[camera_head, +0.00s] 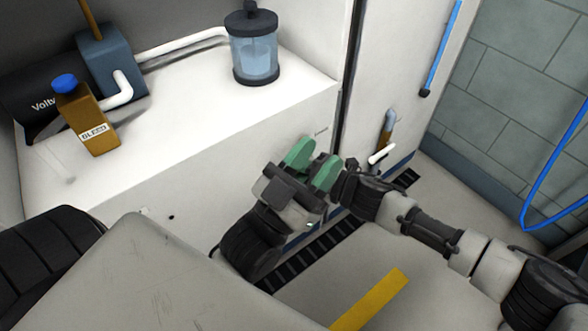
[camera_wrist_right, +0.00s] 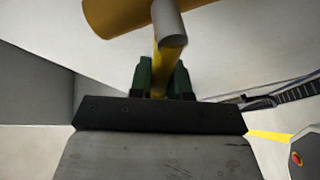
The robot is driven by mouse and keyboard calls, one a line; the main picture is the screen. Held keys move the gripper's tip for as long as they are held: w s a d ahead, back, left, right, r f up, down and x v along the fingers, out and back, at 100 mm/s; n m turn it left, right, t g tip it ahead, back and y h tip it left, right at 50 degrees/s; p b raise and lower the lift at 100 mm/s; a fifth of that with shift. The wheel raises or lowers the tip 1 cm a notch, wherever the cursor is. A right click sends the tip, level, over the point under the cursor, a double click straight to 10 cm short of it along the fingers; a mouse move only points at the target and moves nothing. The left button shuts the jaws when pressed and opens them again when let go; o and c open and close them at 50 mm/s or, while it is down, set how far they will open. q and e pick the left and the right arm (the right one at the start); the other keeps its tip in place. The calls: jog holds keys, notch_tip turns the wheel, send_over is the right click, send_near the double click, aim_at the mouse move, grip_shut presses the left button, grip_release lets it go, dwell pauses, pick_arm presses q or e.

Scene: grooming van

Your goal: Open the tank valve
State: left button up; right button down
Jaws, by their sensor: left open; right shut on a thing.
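In the head view my left gripper (camera_head: 315,158) is open, with its two green fingers apart and nothing between them, in front of the white cabinet's front face. My right arm comes in from the right and ends close behind it; its gripper is hidden there. In the right wrist view my right gripper (camera_wrist_right: 160,83) is shut on a yellow bar (camera_wrist_right: 168,55). The bar has a grey round end (camera_wrist_right: 167,20) and stands in front of a thicker yellow-orange cylinder (camera_wrist_right: 115,14). I cannot tell whether this is the valve. A clear tank (camera_head: 255,60) with a dark lid stands on the counter.
The counter (camera_head: 190,120) also carries a brown bottle with a blue cap (camera_head: 85,120), a black cylinder (camera_head: 35,100) and a blue-grey block (camera_head: 105,55) with white pipes. A yellow strip (camera_head: 370,300) marks the floor. A blue hose (camera_head: 545,190) hangs at the right.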

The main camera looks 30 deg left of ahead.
pick_arm(q)
jog(key=shift+w+f+g, duration=0.4)
jog(key=shift+f+g, duration=0.25)
jog(key=shift+g, duration=0.05)
pick_arm(e)
jog(key=shift+w+d+r+m+y, duration=0.15)
jog(key=shift+r+m+y, duration=0.15)
jog(key=shift+m, duration=0.3)
jog(key=shift+w+a+r+m+y, duration=0.1)
jog(key=shift+r+m+y, duration=0.15)
jog(key=shift+m, duration=0.35)
jog(key=c, duration=1.1)
grip_release()
jog(key=shift+d, duration=0.1)
